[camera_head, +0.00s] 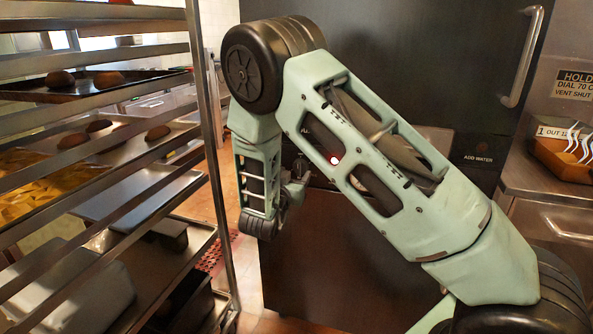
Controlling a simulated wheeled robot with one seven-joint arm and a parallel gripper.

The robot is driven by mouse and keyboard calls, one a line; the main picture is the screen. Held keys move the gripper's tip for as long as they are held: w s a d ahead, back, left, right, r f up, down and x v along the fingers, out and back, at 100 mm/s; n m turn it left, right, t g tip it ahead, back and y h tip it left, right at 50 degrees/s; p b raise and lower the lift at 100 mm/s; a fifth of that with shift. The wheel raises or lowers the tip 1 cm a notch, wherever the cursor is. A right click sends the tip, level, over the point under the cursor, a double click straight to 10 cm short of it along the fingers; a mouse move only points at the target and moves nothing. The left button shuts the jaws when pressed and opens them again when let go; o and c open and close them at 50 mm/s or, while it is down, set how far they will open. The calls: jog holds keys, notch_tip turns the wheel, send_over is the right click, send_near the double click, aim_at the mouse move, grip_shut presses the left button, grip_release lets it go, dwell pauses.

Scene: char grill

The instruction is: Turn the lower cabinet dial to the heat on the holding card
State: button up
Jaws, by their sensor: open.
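The dark cabinet (400,65) stands behind my arm, with a control strip across its middle. My arm covers most of that strip, so I cannot make out the lower dial or its setting. My gripper (295,188) is small in view, in front of the cabinet's left side at about the strip's height. It is open, and I cannot tell whether it touches anything. The holding card (574,84) is on the wall at the right, cut off by the picture edge. It reads "HOLD", "DIAL 70 C" and "VENT SHUT".
A metal rack (212,150) with trays and buns stands close on the left. A long door handle (523,58) is at the upper right. A lit indicator (334,160) shows through my arm. A box marked "1 OUT 12" (560,155) sits on the right counter (535,180).

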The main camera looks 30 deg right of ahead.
aim_at(298, 169)
jog(key=shift+x, duration=1.7)
jog(key=c, duration=0.9)
jog(key=shift+c, duration=0.2)
